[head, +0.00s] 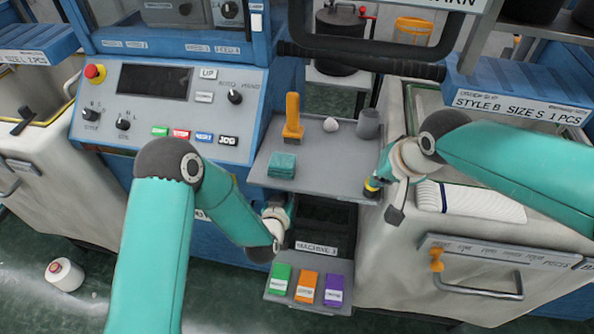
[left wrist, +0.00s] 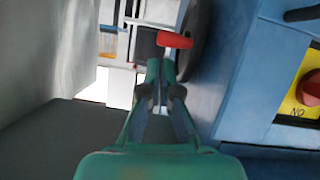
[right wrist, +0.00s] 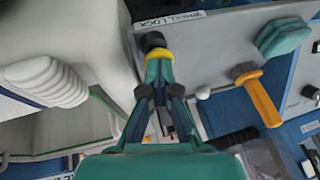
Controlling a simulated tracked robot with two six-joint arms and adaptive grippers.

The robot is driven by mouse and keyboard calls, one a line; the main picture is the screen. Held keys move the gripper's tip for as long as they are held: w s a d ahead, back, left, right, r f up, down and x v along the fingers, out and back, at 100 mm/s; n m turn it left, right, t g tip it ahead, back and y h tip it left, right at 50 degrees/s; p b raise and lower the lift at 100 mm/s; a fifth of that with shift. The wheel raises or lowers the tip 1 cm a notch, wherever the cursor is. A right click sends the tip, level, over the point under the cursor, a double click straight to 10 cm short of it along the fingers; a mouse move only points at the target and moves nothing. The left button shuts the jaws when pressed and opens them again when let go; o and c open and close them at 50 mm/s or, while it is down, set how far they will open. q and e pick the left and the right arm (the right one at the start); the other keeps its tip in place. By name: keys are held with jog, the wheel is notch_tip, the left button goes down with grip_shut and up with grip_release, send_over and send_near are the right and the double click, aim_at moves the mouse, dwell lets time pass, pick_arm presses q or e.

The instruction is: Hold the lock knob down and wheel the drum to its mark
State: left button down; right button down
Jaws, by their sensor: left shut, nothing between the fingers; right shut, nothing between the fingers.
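The lock knob, black with a yellow band, shows in the head view (head: 371,186) at the grey shelf's right edge. In the right wrist view the knob (right wrist: 153,43) stands beside a "WHEEL LOCK" label. My right gripper (right wrist: 158,65) is shut, its tips at the yellow band; I cannot tell whether the knob is pressed down. My left gripper (left wrist: 161,68) is shut and empty, its tips just short of or against a red handle (left wrist: 175,40). Behind the handle is a dark round rim (left wrist: 196,48), probably the drum's wheel. The drum and its mark are not clear in any view.
The grey shelf (head: 335,171) holds an orange-handled brush (head: 292,118), a teal cloth (head: 282,165), a white ball (head: 330,125) and a grey cup (head: 369,123). Coloured boxes (head: 306,287) lie below it. A blue panel with a red knob (left wrist: 312,88) is close right of the left gripper.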

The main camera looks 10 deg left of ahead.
pick_arm(q)
jog(key=w+m, duration=0.1)
jog(key=w, duration=0.2)
jog(key=w+f+m, duration=0.1)
jog(key=w, duration=0.2)
jog(key=w+m, duration=0.1)
jog(key=w, duration=0.3)
jog(key=shift+d+f+m+t, duration=0.2)
jog(key=shift+f+m+t, duration=0.1)
jog(key=shift+m, duration=0.1)
jog(key=shift+s+a+f, duration=0.1)
jog(key=shift+s+f, duration=0.3)
jog(key=shift+f, duration=0.2)
